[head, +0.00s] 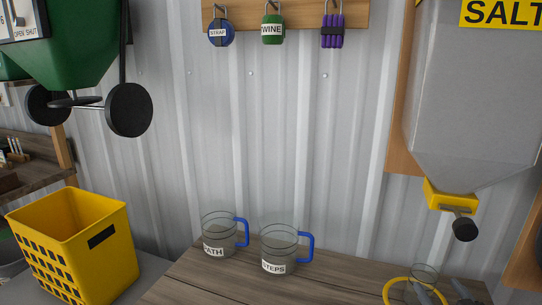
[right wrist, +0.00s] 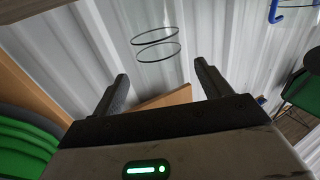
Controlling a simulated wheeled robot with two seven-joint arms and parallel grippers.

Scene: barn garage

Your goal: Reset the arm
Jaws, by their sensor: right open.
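My right gripper (head: 438,291) is at the bottom right of the head view, over the wooden bench top. In the right wrist view its two fingers (right wrist: 162,76) stand wide apart with nothing between the tips. Two thin dark rings (right wrist: 156,43), seemingly of a clear vessel, show beyond the fingertips. In the head view a small clear vessel (head: 425,271) and a yellow loop (head: 388,288) are beside the gripper; whether they touch it I cannot tell. My left gripper is not in view.
Two clear mugs with blue handles, one labelled PATH (head: 216,236) and one STEPS (head: 279,253), stand on the bench (head: 205,278). A grey SALT hopper (head: 470,90) hangs above right. A yellow basket (head: 95,250) is at left. A green hopper (head: 85,50) is upper left.

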